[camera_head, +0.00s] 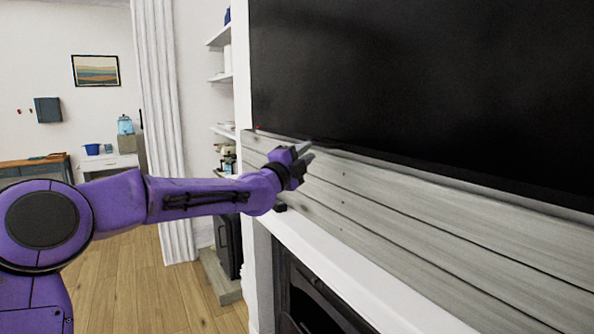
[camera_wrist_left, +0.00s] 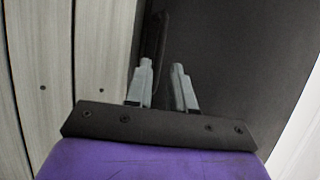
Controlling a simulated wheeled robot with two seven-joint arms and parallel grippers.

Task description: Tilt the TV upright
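The TV (camera_head: 420,90) is a large black screen on the wall above the fireplace, filling the upper right of the head view. Its top is out of view, and I cannot judge its tilt. My left gripper (camera_head: 308,151) is at its lower edge, near the left end. In the left wrist view my left gripper (camera_wrist_left: 161,68) has its two grey fingers apart. The TV (camera_wrist_left: 235,60) is the dark surface beyond them, and a dark strip of its edge shows close to the left finger. I cannot tell whether they touch. My right gripper is not in view.
Grey planks (camera_head: 400,190) cover the wall below the TV. A white mantel (camera_head: 330,265) juts out under them, above a dark fireplace opening (camera_head: 310,300). White shelves (camera_head: 222,78) stand left of the TV. Wooden floor (camera_head: 130,290) is open at the lower left.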

